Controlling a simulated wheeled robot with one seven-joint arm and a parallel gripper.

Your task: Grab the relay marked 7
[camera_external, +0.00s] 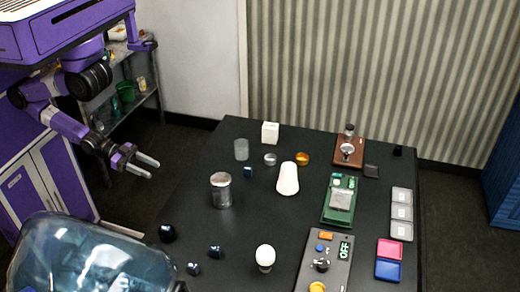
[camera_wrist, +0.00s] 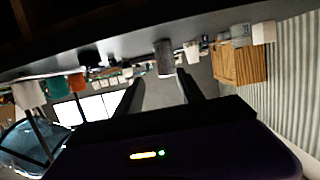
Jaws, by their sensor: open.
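My gripper (camera_external: 148,166) is open and empty, in the air left of the dark table (camera_external: 245,220). Its two fingers also show in the wrist view (camera_wrist: 162,92), spread apart. Several small dark blue pieces are on the table: one (camera_external: 248,172) beside the clear glass, one (camera_external: 167,232) near the left edge, and two (camera_external: 215,252) (camera_external: 193,268) near the front left. No number can be read on any of them, so I cannot tell which, if any, is the relay marked 7.
A metal can (camera_external: 221,191), a white cone (camera_external: 288,179), a white bulb (camera_external: 265,257) and a green board (camera_external: 340,200) stand on the table. A large clear blue jug (camera_external: 85,260) is at the front left. Bare tabletop lies between the can and bulb.

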